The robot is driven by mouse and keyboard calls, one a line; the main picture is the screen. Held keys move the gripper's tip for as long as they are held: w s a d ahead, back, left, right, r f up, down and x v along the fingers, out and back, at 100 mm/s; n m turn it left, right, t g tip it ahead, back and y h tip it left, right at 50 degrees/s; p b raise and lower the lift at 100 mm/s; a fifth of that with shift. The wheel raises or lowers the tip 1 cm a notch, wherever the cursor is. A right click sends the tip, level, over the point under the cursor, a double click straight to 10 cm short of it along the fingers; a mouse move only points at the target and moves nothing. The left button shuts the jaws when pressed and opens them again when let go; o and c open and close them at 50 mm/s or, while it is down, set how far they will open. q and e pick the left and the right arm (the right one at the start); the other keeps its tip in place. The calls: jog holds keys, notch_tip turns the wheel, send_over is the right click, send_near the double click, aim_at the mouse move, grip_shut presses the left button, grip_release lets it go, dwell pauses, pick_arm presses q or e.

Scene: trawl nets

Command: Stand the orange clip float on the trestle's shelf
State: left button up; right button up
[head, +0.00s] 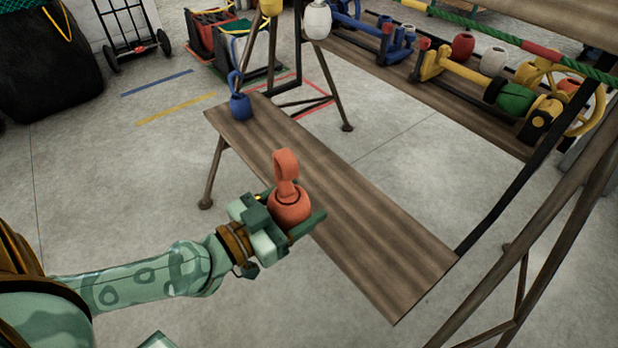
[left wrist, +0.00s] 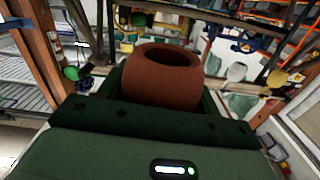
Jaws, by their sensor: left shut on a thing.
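The orange clip float (head: 288,203) is held upright in my left gripper (head: 290,215), its clip loop pointing up. My left gripper is shut on its round body. In the head view they overlap the left edge of the trestle's shelf (head: 340,215), a brown wooden board; I cannot tell how high above it they are. In the left wrist view the float (left wrist: 160,75) shows its dark top opening between the gripper's fingers. A blue clip float (head: 240,106) stands at the far end of the shelf. My right gripper is not in view.
Yellow (head: 271,7) and white (head: 317,20) floats hang above the shelf's far end. A rack (head: 440,105) with several coloured floats and a yellow wheel is behind on the right. Dark trestle legs (head: 540,240) stand at the right. The shelf's near half is bare.

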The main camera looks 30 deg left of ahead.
pick_arm(q)
jog(key=w+a+f+m+g+h+b, duration=0.25)
jog(key=w+f+b, duration=0.35)
jog(key=f, duration=0.3)
jog(key=shift+t+h, duration=0.45)
jog(key=w+d+f, duration=0.1)
jog(key=w, duration=0.1)
jog(key=w+d+f, duration=0.1)
jog(key=w+f, duration=0.1)
jog(key=w, duration=0.1)
jog(key=w+d+f+b, duration=0.1)
jog(key=w+d+f, duration=0.1)
jog(key=shift+w, duration=0.25)
jog(key=w+d+f, duration=0.1)
jog(key=w+d+f+b, duration=0.1)
jog(key=w+f, duration=0.1)
jog(key=shift+w+d+b, duration=0.1)
jog(key=shift+w+b, duration=0.05)
jog(key=shift+b, duration=0.15)
jog(key=shift+w, duration=0.1)
jog(key=shift+r, duration=0.15)
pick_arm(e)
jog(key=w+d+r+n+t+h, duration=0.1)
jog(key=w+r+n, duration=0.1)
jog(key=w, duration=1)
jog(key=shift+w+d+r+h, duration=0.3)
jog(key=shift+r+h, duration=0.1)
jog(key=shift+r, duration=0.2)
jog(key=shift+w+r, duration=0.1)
